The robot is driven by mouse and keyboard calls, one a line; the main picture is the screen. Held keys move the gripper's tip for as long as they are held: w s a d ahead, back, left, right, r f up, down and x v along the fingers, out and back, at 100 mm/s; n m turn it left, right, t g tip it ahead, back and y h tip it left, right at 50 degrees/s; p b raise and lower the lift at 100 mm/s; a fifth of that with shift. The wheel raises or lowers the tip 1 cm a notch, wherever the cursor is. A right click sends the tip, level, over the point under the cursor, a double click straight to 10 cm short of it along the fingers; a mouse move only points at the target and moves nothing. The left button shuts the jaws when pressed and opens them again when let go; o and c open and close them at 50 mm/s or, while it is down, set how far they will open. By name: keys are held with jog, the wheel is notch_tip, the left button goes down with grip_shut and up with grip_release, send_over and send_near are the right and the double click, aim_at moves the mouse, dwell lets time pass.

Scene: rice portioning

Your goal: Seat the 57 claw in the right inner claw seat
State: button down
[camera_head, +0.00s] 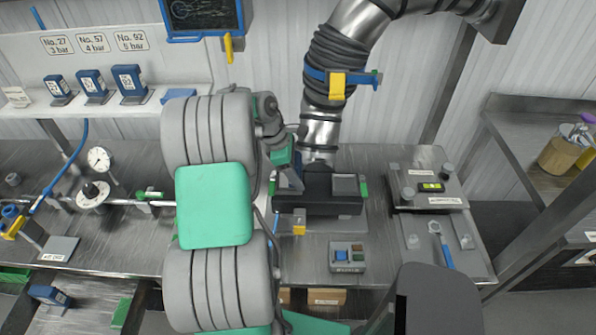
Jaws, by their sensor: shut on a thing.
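My gripper (291,181) reaches down to the left part of a black fixture (318,200) on the steel bench. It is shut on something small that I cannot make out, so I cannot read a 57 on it. The fixture has a raised middle, grey blocks to either side and green pieces at its left and right ends. My arm's grey and green links cover the area just left of the fixture. I cannot tell the right inner claw seat apart at this size, nor whether the held thing touches the fixture.
Blue blocks stand on the shelf (20,112) under signs 27, 57 and 92. A button box (347,257) sits in front of the fixture. Steel plates (427,180) with a level and a wrench (441,245) lie to the right. A dial gauge (99,159) stands at left.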

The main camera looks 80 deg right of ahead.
aim_at(298, 159)
dwell(0.3)
jog(key=shift+c, duration=1.2)
grip_release()
jog(key=shift+o, duration=0.3)
jog(key=shift+f, duration=0.1)
jog(key=shift+o, duration=0.9)
jog(key=shift+r, duration=4.55)
